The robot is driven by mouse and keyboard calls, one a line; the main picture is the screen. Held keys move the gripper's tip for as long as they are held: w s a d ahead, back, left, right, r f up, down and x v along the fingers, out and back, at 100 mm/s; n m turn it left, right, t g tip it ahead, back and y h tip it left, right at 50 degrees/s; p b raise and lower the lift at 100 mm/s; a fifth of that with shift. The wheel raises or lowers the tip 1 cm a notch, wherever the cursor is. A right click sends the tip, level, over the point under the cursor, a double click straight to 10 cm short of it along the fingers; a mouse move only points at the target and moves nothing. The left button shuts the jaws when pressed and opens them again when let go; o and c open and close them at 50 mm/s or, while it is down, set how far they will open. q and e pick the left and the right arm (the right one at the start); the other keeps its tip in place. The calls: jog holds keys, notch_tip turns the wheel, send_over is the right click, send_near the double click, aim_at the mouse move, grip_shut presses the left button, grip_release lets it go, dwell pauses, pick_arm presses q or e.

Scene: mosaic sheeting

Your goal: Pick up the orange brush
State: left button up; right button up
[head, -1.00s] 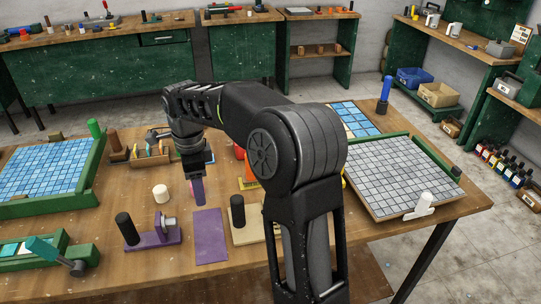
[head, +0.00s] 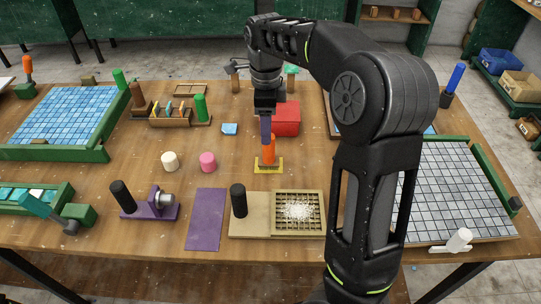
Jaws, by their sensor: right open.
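The orange brush (head: 268,155) shows as an upright orange piece on a flat yellow base (head: 268,168), in the middle of the wooden table. My right gripper (head: 266,138) points down directly over it, and its purplish fingers overlap the top of the orange piece. The gripper is open. The fingers partly hide the brush's upper end, and I cannot tell whether they touch it. My left gripper is not in view.
A red box (head: 285,118) stands just behind the brush. A beige board with a grid tray (head: 298,211) lies in front. A tiled panel (head: 455,190) lies at right.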

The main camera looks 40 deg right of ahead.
aim_at(269, 147)
jog(key=shift+f, duration=1.3)
jog(key=f, duration=0.1)
jog(key=f+p, duration=0.1)
jog(key=f, duration=0.3)
jog(key=shift+s+d+f, duration=0.1)
jog(key=shift+s+d, duration=0.05)
jog(key=shift+s, duration=0.1)
jog(key=shift+c, duration=0.4)
grip_shut()
